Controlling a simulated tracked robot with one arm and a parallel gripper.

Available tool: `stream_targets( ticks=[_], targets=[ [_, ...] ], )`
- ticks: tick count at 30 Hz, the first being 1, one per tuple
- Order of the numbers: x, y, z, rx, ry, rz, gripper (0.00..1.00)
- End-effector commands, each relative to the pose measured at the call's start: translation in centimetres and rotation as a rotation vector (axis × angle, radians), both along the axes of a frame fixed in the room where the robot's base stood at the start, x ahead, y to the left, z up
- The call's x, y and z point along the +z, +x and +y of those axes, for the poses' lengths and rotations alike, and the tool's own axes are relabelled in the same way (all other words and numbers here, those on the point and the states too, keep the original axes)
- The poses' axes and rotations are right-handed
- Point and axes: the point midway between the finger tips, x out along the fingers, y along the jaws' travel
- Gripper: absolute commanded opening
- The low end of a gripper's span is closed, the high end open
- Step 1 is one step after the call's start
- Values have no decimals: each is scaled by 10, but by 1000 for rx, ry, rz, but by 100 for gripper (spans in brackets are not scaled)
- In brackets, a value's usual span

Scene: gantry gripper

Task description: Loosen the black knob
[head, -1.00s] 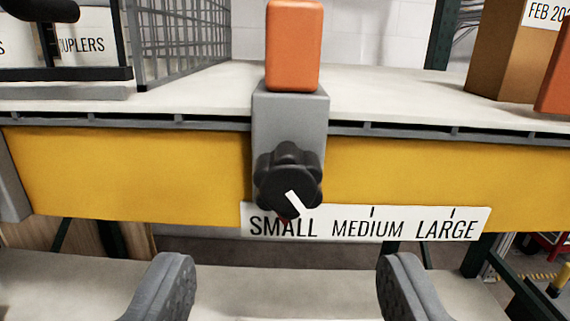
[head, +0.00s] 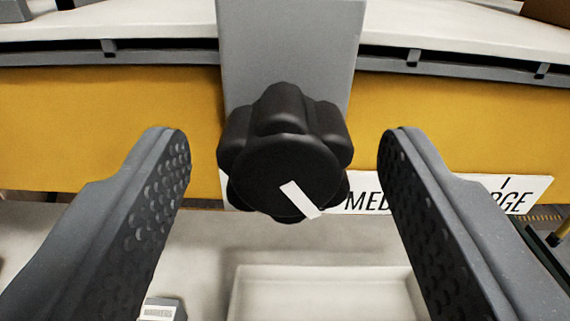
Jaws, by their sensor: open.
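The black knob (head: 284,150) is lobed and sits on the front of a grey bracket (head: 290,45) on the yellow beam. A white mark on its face points to the lower right. My gripper (head: 278,140) is open, with one grey dimpled finger on each side of the knob. Both fingertips stand apart from it, with a visible gap on each side. The size label (head: 520,190) behind is partly hidden by the knob and the right finger; parts of "MEDIUM" and "LARGE" show.
The yellow beam (head: 110,125) runs across under a pale shelf top (head: 130,20). Below are a white tray (head: 330,275) and a small grey box with a label (head: 162,309), on a pale lower surface.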

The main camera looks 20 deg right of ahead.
Motion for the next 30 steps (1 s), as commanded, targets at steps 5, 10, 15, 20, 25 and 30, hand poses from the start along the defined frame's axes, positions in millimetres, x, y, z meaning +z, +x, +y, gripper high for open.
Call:
stream_targets(
  ticks=[5,10,15,20,25,30],
  targets=[
    [0,0,0,-1,0,0,39],
    [0,0,0,0,0,0,12],
    [0,0,0,0,-8,2,12],
    [0,0,0,0,-48,13,12],
    [-1,0,0,0,-140,38,12],
    [-1,0,-1,0,-278,76,12]
  ],
)
